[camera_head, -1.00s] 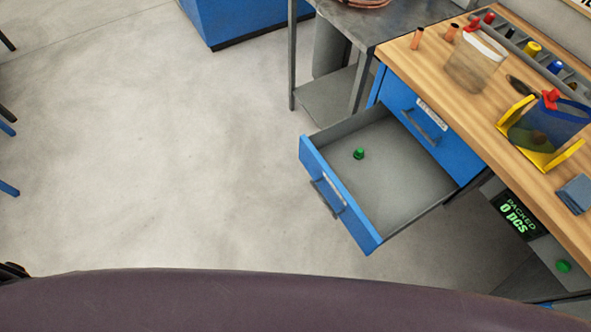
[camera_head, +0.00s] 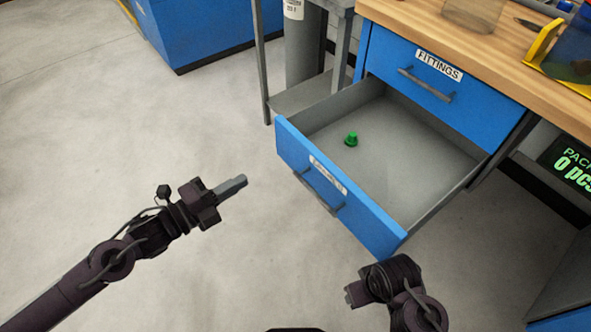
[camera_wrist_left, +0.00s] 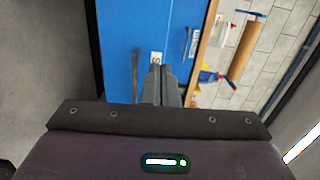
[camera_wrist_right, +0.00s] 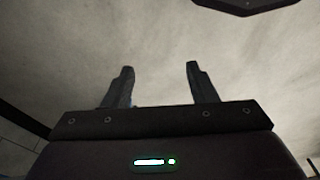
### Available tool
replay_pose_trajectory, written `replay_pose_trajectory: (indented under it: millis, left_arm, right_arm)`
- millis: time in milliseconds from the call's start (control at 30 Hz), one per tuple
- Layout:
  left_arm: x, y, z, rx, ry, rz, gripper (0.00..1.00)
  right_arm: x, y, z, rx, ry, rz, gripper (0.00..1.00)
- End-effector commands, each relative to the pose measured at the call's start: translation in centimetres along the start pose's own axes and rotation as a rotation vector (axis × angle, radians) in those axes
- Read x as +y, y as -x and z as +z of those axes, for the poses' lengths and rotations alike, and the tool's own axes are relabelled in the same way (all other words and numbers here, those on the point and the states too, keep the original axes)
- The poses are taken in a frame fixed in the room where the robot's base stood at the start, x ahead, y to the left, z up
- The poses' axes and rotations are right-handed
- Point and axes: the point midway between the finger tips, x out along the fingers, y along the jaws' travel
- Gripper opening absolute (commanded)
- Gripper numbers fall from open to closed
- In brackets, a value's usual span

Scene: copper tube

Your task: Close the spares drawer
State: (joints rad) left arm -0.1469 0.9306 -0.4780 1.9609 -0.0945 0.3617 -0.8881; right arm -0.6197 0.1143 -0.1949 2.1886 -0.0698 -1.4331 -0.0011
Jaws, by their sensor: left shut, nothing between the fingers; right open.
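The open blue drawer (camera_head: 365,222) is pulled out below the drawer labelled FITTINGS (camera_head: 440,80). Its own front label is too small to read. A green knob-like piece (camera_head: 351,139) lies on its grey floor. My left gripper (camera_head: 238,184) is shut and empty, left of the drawer front and apart from it. In the left wrist view its fingers (camera_wrist_left: 161,82) are together, pointing towards the blue fronts. My right gripper (camera_head: 352,293) is below the drawer front in the head view. In the right wrist view its fingers (camera_wrist_right: 160,85) are open with bare floor beyond.
The wooden bench top (camera_head: 505,45) is above the drawers, with a clear container and a yellow stand on it. A grey metal table (camera_head: 305,95) stands left of the drawers. The floor (camera_head: 120,150) in front is clear.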

Motion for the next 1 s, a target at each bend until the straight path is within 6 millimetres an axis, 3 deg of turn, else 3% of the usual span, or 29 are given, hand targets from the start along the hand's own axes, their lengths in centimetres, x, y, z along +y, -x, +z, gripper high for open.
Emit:
replay_pose_trajectory:
  millis: [233, 700, 1000]
  left_arm:
    - [-0.6, -1.6, -0.9, 0.029, -0.028, -0.018, 0.00]
    - [-0.7, -11.1, -1.1, 0.028, -0.025, -0.017, 0.00]
    - [-0.6, -14.0, -1.3, 0.028, -0.024, -0.013, 0.00]
  right_arm:
    - [-0.1, 0.4, -0.1, 0.010, 0.005, -0.001, 0.52]
    - [-0.9, -0.2, -0.7, 0.063, 0.023, -0.013, 0.52]
    - [-1.1, -0.4, -1.0, 0.082, 0.029, -0.018, 0.52]
